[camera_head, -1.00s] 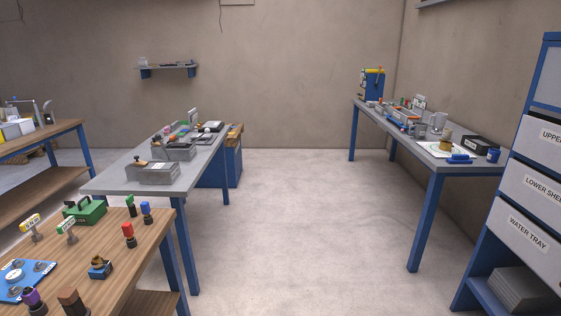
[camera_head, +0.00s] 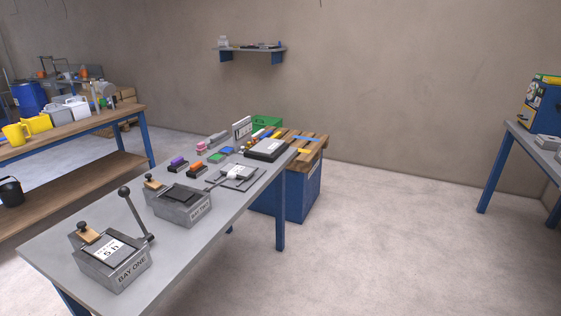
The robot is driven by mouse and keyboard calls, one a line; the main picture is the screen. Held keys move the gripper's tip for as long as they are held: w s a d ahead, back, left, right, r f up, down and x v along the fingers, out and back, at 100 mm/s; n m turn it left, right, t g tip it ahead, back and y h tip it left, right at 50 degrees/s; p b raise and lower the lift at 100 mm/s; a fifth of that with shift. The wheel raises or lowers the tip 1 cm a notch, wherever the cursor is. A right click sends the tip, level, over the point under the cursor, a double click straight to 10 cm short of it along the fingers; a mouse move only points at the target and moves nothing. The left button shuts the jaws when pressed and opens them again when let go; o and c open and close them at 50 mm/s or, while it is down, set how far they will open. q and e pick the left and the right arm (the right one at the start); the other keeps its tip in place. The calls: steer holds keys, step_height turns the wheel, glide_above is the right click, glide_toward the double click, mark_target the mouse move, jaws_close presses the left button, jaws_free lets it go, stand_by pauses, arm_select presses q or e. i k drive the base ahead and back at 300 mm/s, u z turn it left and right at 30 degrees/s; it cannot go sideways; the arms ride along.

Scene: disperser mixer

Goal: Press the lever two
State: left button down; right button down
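A grey box labelled "BAY ONE" (camera_head: 112,264) sits at the near end of the grey table. A dark lever with a black ball knob (camera_head: 136,214) stands up, tilted, at its right back side. A second grey box (camera_head: 180,207) sits behind it; its front label is hard to read but seems to say "BAY TWO". A dark rod (camera_head: 217,183) lies low at its right side, and I cannot tell whether it is a lever. Neither of my grippers is in view.
The grey table (camera_head: 185,247) also holds several small coloured blocks and a black-and-white device (camera_head: 268,149). A blue cabinet (camera_head: 296,194) stands behind it. A wooden bench (camera_head: 78,121) is at left. Open floor (camera_head: 390,230) lies at right.

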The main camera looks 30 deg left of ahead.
mark_target(230, 175)
steer(key=i, duration=2.1)
steer(key=u, duration=3.75)
